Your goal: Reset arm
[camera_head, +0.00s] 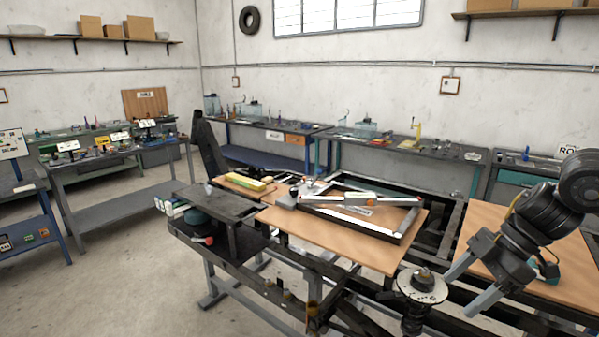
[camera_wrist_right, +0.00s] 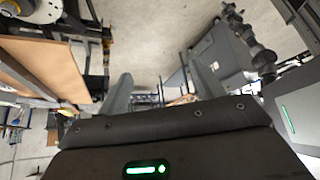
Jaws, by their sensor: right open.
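My right arm comes in from the right in the head view. Its gripper (camera_head: 461,295) is open and empty, its two grey fingers spread apart and pointing down and left. It is just right of a round metal disc (camera_head: 422,287) on top of a dark spring strut (camera_head: 411,322), with a visible gap between. In the right wrist view both fingers of this gripper (camera_wrist_right: 160,72) also stand apart with nothing between them. My left gripper is not in view.
A wooden board (camera_head: 330,237) on the dark vehicle frame carries a metal rectangular frame (camera_head: 402,232). Another wooden board (camera_head: 480,222) lies under and beside my right arm. Workbenches (camera_head: 420,147) line the walls. Open floor (camera_head: 120,260) is at the left.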

